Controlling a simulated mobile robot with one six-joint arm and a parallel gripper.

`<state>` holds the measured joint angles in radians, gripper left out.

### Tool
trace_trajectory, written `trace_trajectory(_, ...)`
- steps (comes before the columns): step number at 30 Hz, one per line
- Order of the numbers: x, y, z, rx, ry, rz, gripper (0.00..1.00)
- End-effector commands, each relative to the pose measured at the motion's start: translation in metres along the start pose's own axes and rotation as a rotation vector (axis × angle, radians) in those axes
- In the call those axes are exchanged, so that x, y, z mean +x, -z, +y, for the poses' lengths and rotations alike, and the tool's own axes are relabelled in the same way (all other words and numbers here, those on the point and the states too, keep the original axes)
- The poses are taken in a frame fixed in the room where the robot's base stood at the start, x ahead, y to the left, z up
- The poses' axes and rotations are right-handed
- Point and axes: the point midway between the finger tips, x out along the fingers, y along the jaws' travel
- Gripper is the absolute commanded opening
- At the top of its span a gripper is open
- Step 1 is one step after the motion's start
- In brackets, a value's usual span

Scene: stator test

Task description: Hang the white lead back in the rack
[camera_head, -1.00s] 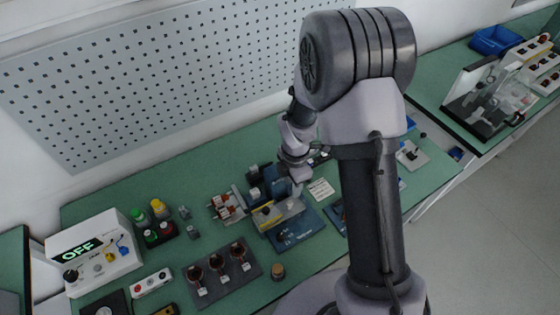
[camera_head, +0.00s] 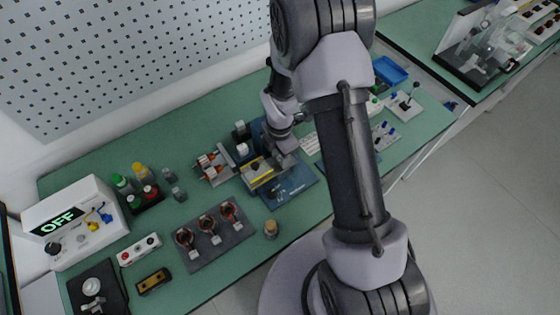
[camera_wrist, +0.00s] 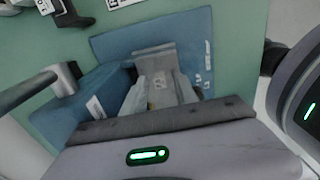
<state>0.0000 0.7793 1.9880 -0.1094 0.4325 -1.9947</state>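I cannot make out a white lead or its rack for certain in either view. My gripper (camera_wrist: 160,92) is low over a blue base plate (camera_wrist: 115,42) in the wrist view. Its two pale fingers point at a grey block on that plate; whether they touch or grip it is unclear.
A power box reading OFF (camera_head: 75,222) stands at left, near a black holder (camera_head: 148,203) with coloured caps. A dark tray (camera_head: 215,240) holds several copper-coloured coils. A blue bin (camera_head: 390,70) is at the back right. A pegboard (camera_head: 130,60) rises behind the bench.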

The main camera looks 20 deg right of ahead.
Motion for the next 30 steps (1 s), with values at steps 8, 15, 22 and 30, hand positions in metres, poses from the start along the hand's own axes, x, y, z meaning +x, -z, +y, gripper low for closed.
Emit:
trace_trajectory(8,0.000,0.000,0.000,0.000,0.000,0.000,0.00)
trace_trajectory(15,-0.003,0.000,0.000,0.000,0.000,0.000,0.00)
trace_trajectory(22,-0.023,0.000,0.000,0.001,0.000,0.000,0.00)
trace_trajectory(30,-0.045,0.000,0.000,0.001,0.001,0.000,0.00)
